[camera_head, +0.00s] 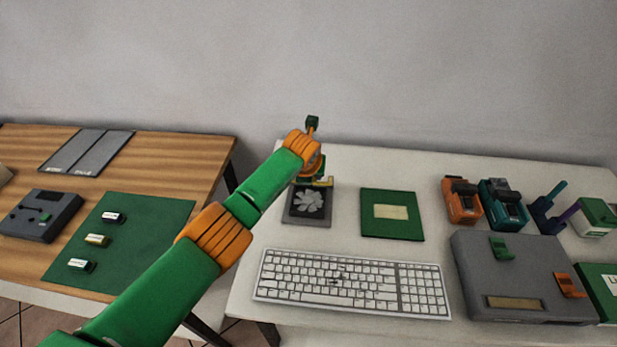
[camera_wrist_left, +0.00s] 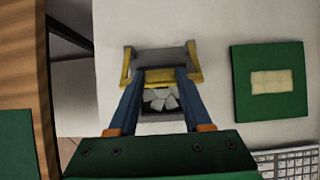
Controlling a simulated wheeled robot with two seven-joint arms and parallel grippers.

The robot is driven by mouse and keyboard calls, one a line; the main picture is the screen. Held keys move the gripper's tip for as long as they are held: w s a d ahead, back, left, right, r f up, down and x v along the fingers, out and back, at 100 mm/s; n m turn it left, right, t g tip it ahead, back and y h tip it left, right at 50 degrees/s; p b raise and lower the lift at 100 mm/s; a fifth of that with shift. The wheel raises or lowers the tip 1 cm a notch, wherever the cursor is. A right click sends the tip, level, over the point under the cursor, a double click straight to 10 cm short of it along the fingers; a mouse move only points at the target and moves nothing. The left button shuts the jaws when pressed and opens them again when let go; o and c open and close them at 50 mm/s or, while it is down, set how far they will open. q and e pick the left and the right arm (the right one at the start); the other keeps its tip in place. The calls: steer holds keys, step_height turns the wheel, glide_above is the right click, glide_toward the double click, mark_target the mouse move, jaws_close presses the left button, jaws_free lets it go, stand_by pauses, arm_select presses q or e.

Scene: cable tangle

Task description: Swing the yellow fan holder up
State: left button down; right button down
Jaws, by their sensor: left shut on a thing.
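The yellow fan holder (camera_head: 325,182) shows at the back edge of the dark fan unit (camera_head: 293,211) in the head view, partly hidden by my left gripper (camera_head: 316,180). The unit's light grey fan (camera_head: 309,203) lies face up. In the left wrist view the holder (camera_wrist_left: 127,68) has yellow side pieces joined by a grey bar (camera_wrist_left: 160,56). My left gripper (camera_wrist_left: 160,72) has its blue fingers at the holder, between its yellow sides, and is shut on it. The fan shows partly between the fingers. The exact grip contact is hard to see. My right gripper is not in view.
A green board (camera_head: 410,229) with a pale label lies right of the fan unit. A white keyboard (camera_head: 350,283) lies in front. Orange (camera_head: 461,209) and teal (camera_head: 501,212) devices and a grey case (camera_head: 520,262) stand further right. A wooden table (camera_head: 190,153) is at left.

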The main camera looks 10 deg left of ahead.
arm_select(q)
steer(key=shift+c, duration=1.6)
jaws_free()
steer(key=shift+w, duration=0.15)
steer(key=p+v, duration=0.2)
steer(key=v, duration=0.5)
